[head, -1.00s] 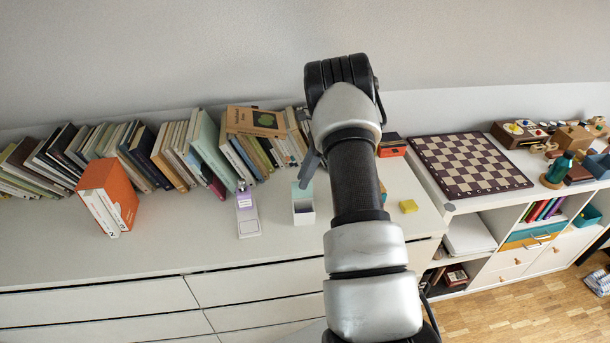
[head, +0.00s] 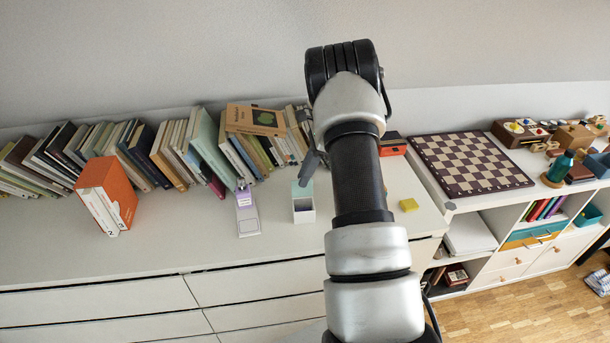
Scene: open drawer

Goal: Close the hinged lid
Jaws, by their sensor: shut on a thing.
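A small white open box (head: 304,217) stands on the dresser top, left of my arm. Its pale green hinged lid (head: 302,189) stands raised at the back of the box, and the dark inside shows in front of it. My gripper (head: 309,170) shows only as grey fingers beside my arm, at the upper right edge of the lid. It is shut on the lid. My wrist hides the rest of the gripper.
A flat white case with a purple part (head: 244,199) lies left of the box. A leaning row of books (head: 168,155) runs behind. An orange-and-white binder (head: 108,197) stands left. A yellow block (head: 408,205) and a chessboard (head: 469,165) lie right.

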